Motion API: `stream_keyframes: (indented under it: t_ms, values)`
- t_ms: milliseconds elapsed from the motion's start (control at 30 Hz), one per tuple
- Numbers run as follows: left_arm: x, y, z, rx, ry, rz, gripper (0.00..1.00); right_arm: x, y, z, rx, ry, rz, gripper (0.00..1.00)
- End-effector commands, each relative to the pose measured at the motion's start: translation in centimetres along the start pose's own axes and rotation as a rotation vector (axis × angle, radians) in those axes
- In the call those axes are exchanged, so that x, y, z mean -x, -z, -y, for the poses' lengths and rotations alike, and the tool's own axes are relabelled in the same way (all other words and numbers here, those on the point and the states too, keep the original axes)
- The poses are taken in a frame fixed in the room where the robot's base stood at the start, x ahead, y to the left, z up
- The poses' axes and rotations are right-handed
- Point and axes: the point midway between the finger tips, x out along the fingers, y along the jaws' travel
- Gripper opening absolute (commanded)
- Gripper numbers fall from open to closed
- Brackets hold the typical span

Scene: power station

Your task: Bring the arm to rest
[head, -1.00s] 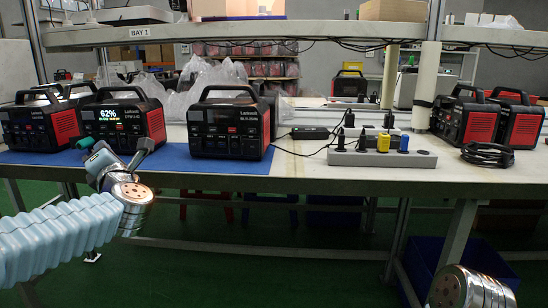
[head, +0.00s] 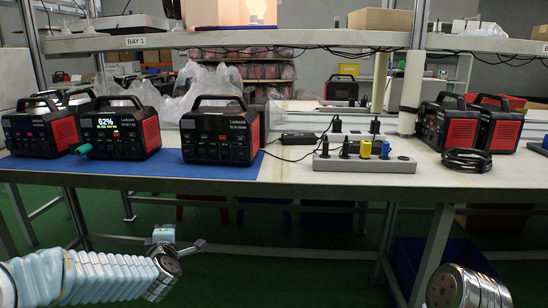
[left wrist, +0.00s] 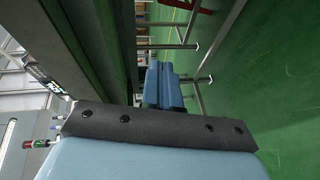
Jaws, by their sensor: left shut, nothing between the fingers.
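My left arm (head: 95,278) reaches in from the lower left in the head view, below the table's front edge. Its gripper (head: 190,246) is partly hidden by the wrist and hangs in free air over the green floor, apart from the table. In the left wrist view the blue fingers (left wrist: 165,85) are together with nothing between them. Of my right arm, only a metal joint (head: 465,290) shows at the bottom right of the head view; its gripper is out of frame.
The table (head: 330,188) holds several black-and-red power stations (head: 220,135) on a blue mat (head: 175,165), a power strip (head: 365,163) with plugs, and a coiled cable (head: 467,160). A green-ended plug (head: 84,148) is by the station reading 62%. A blue bin (head: 425,262) stands below.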

Motion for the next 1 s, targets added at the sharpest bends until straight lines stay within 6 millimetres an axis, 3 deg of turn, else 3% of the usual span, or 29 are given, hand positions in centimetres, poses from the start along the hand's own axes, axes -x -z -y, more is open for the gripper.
stream_keyframes:
  t_ms: [133, 267, 400, 500, 600, 700, 833, 1000]
  values:
    - [1.9, -5.5, 10.7, -0.287, 0.214, 0.235, 0.00, 2.0, -0.1, 0.9, 0.002, 0.001, 0.001, 0.59]
    - [6.9, -9.4, 20.4, -0.537, 0.381, 0.497, 0.00, 3.3, -0.1, 1.4, 0.004, 0.002, 0.002, 0.59]
    - [15.0, -11.7, 29.2, -0.765, 0.526, 0.816, 0.00, 4.6, -0.2, 2.0, 0.006, 0.003, 0.003, 0.59]
    - [21.1, -12.2, 33.5, -0.883, 0.596, 1.032, 0.00, 5.3, -0.2, 2.4, 0.008, 0.003, 0.004, 0.59]
    - [26.2, -12.1, 36.1, -0.960, 0.637, 1.208, 0.00, 5.8, -0.2, 2.6, 0.008, 0.004, 0.004, 0.59]
    - [29.5, -11.8, 37.5, -1.002, 0.656, 1.323, 0.00, 6.0, -0.3, 2.7, 0.009, 0.004, 0.004, 0.59]
    - [31.2, -11.6, 38.2, -1.023, 0.663, 1.384, 0.00, 6.1, -0.3, 2.8, 0.009, 0.004, 0.004, 0.59]
    - [31.2, -11.6, 38.2, -1.024, 0.662, 1.386, 0.00, 6.0, -0.2, 2.7, 0.009, 0.004, 0.004, 0.59]
